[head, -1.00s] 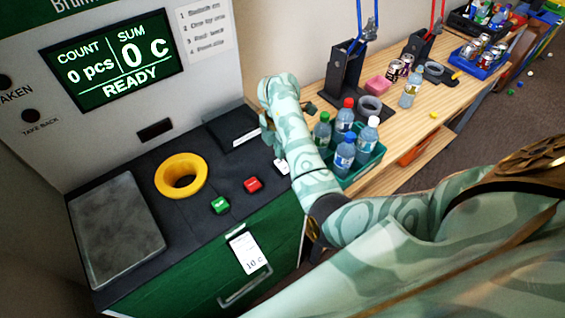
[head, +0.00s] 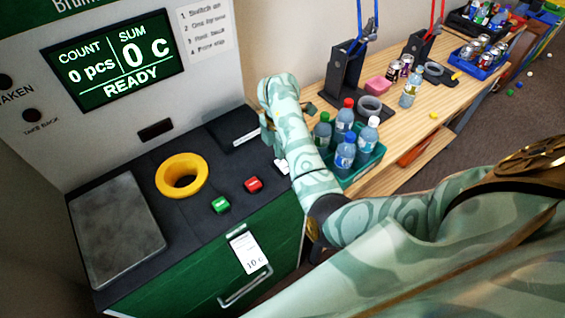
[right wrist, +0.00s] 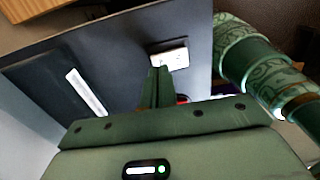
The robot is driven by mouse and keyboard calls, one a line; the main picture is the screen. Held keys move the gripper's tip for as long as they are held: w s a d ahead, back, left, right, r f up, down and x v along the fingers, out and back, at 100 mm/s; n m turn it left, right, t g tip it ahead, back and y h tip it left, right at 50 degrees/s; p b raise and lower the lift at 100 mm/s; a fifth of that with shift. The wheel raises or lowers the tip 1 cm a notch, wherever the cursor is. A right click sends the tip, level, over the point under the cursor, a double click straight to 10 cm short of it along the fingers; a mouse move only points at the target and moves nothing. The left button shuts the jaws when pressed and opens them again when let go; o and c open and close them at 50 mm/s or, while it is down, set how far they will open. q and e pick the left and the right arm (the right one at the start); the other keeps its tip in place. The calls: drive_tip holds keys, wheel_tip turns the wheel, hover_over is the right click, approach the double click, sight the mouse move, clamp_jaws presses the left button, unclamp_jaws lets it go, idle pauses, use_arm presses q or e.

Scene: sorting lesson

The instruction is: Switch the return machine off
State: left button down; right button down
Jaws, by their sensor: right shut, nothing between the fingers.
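The return machine (head: 225,160) stands at the left with its screen (head: 112,65) lit, reading 0 pcs, 0 c and READY. A small white switch (head: 281,166) sits at the right of its dark top, partly covered by my right arm. It also shows in the right wrist view (right wrist: 170,55). My right gripper (right wrist: 158,72) is shut and empty, its fingertips close to the switch in that view; I cannot tell whether they touch it. In the head view my arm mostly hides the gripper. My left gripper is not in view.
A green button (head: 220,205), a red button (head: 253,184) and a yellow ring (head: 181,162) are on the machine's top. A green crate of bottles (head: 368,165) stands just right of my arm on the wooden table (head: 395,125).

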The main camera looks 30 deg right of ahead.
drive_tip(key=shift+f+b, duration=0.85)
drive_tip(key=shift+f, duration=0.1)
idle(1.0)
drive_tip(key=shift+r, duration=0.1)
wheel_tip(320, 180, up, 7)
drive_tip(key=p, duration=0.6)
drive_tip(key=shift+p, duration=0.3)
